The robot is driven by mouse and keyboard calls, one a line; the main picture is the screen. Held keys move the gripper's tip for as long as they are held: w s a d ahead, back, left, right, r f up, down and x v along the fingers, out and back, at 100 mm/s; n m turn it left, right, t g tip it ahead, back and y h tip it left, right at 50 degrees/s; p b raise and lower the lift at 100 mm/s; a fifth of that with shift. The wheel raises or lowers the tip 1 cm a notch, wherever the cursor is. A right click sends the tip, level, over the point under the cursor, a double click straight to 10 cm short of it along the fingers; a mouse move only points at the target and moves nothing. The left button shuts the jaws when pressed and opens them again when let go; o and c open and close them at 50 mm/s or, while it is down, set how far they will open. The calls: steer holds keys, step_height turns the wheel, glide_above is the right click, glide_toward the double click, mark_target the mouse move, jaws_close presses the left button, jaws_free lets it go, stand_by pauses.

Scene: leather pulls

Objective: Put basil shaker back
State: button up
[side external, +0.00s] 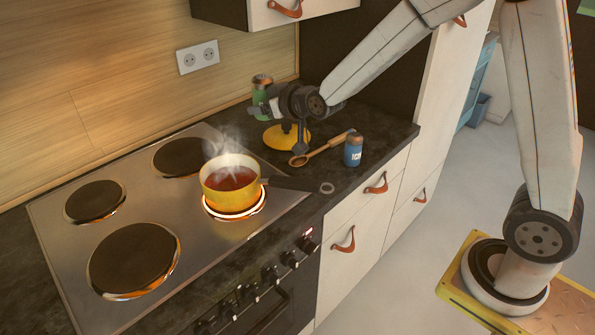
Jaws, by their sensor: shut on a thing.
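The green shaker (261,98) with a metallic cap is upright at the back of the dark counter, near the wooden wall. I take it to be the basil shaker; its label cannot be read. My gripper (265,108) reaches it from the right and is shut on it, with the fingers around its body. The gripper partly hides the shaker. I cannot tell whether its base touches the counter.
A yellow round lid-like piece (273,137) lies below my gripper. A wooden spoon (322,149) and a blue shaker (353,149) are to the right. A steaming yellow pot (231,201) stands on a glowing burner, its dark handle pointing right.

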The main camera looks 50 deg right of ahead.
steer(key=s+d+m+h, duration=0.2)
steer(key=s+d, duration=0.5)
steer(key=d, duration=0.5)
glide_above(328, 175)
step_height(328, 175, down, 12)
steer(key=shift+h, duration=0.3)
steer(key=shift+w+f, duration=0.1)
steer(key=shift+f, duration=0.1)
steer(key=shift+f, duration=2.1)
steer(key=shift+f, duration=0.1)
steer(key=shift+f, duration=1.7)
steer(key=shift+f, duration=0.1)
